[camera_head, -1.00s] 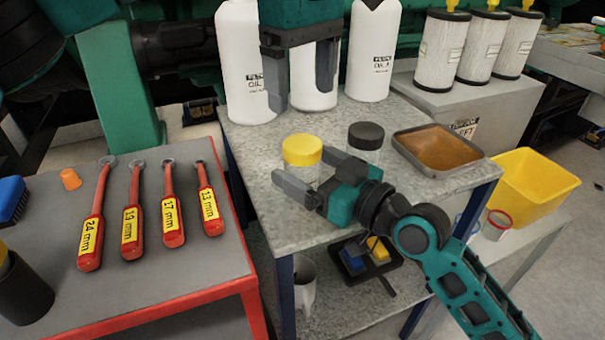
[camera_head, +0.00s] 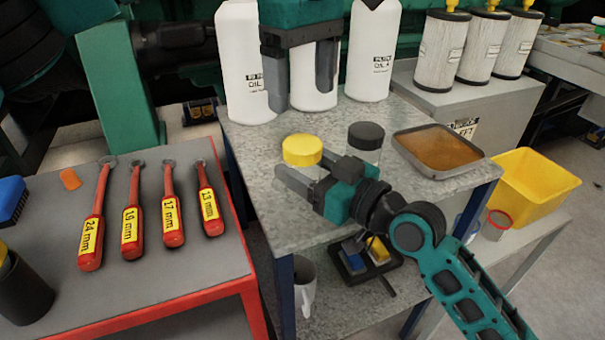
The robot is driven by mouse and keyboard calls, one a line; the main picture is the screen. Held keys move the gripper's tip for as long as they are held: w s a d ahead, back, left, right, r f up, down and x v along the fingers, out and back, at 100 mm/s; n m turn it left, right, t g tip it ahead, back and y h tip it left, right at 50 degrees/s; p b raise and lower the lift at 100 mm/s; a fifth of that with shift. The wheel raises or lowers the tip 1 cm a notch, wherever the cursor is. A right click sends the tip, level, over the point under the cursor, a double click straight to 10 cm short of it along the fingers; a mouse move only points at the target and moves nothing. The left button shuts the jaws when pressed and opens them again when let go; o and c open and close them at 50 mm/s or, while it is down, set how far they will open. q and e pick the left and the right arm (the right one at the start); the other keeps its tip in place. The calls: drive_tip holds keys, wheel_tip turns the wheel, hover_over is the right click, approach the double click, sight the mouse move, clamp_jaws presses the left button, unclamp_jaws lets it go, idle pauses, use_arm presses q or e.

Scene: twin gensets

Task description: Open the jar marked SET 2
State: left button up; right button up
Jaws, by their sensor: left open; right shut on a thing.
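A jar with a yellow lid (camera_head: 302,150) stands upright on the grey speckled bench top (camera_head: 270,225). A second jar with a black lid (camera_head: 366,136) stands just right of it. No SET 2 marking is legible on either jar. My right gripper (camera_head: 308,172) is shut on the yellow-lidded jar's body, below the lid; its fingers and palm hide much of the jar. My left gripper (camera_head: 301,78) is open and empty, pointing down in front of the white bottles, above and behind the yellow lid.
White oil bottles (camera_head: 372,50) stand at the back of the bench. A shallow tray with brown contents (camera_head: 440,147) lies right of the jars. Wrenches with red handles (camera_head: 170,218) lie on the left table. A yellow bin (camera_head: 535,185) sits at lower right.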

sight(303, 142)
clamp_jaws()
use_arm(q)
drive_tip(key=m, duration=0.4)
drive_tip(key=shift+m, duration=0.3)
drive_tip(key=m, duration=0.4)
drive_tip(key=shift+f, duration=4.05)
drive_tip(key=c, duration=1.2)
drive_tip(key=shift+o, duration=0.2)
